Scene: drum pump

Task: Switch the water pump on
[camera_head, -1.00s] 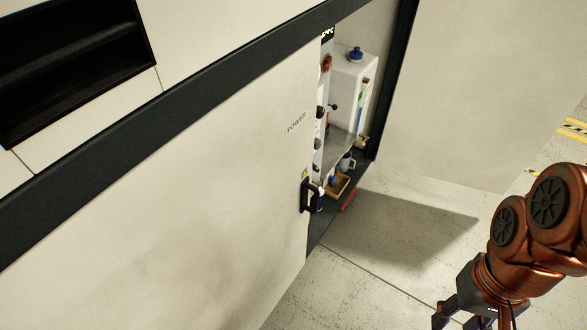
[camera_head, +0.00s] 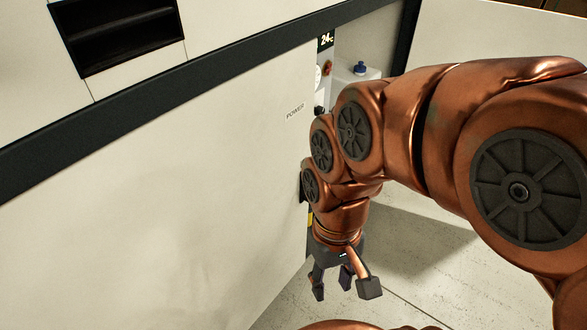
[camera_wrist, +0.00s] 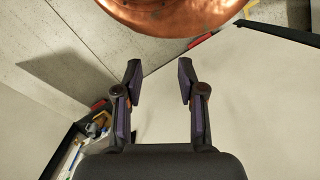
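My arm hides the lower part of the strip. I cannot make out the pump or its switch. My gripper (camera_head: 343,287) hangs in front of the cabinet, below the strip, pointing down, open and empty. In the wrist view its two fingers (camera_wrist: 159,80) are spread apart with nothing between them.
A white tank with a blue cap (camera_head: 361,69) stands inside the cabinet. A dark recess (camera_head: 118,35) is at upper left. Small items (camera_wrist: 97,128) show at lower left in the wrist view. Concrete floor (camera_head: 430,285) lies open below.

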